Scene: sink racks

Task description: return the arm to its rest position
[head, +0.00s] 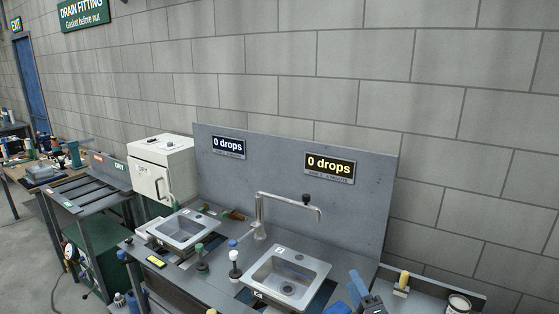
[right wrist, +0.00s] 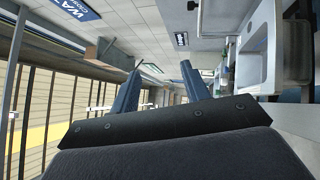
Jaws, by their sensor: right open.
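My right gripper (head: 349,292) shows at the bottom of the head view, just right of the right sink's front corner. Its blue fingers are spread. In the right wrist view the two blue fingers (right wrist: 160,72) stand apart with nothing between them. The gripper is open and empty, and I cannot tell its exact height over the bench. Most of the right arm is outside the head view. My left gripper is in neither view.
A right sink (head: 287,279) and a left sink (head: 183,229) sit in the grey bench, with a tap (head: 262,210) between them. A grey back panel (head: 290,170) rises behind. A white cabinet (head: 163,167) stands at left. A can (head: 458,304) stands at lower right.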

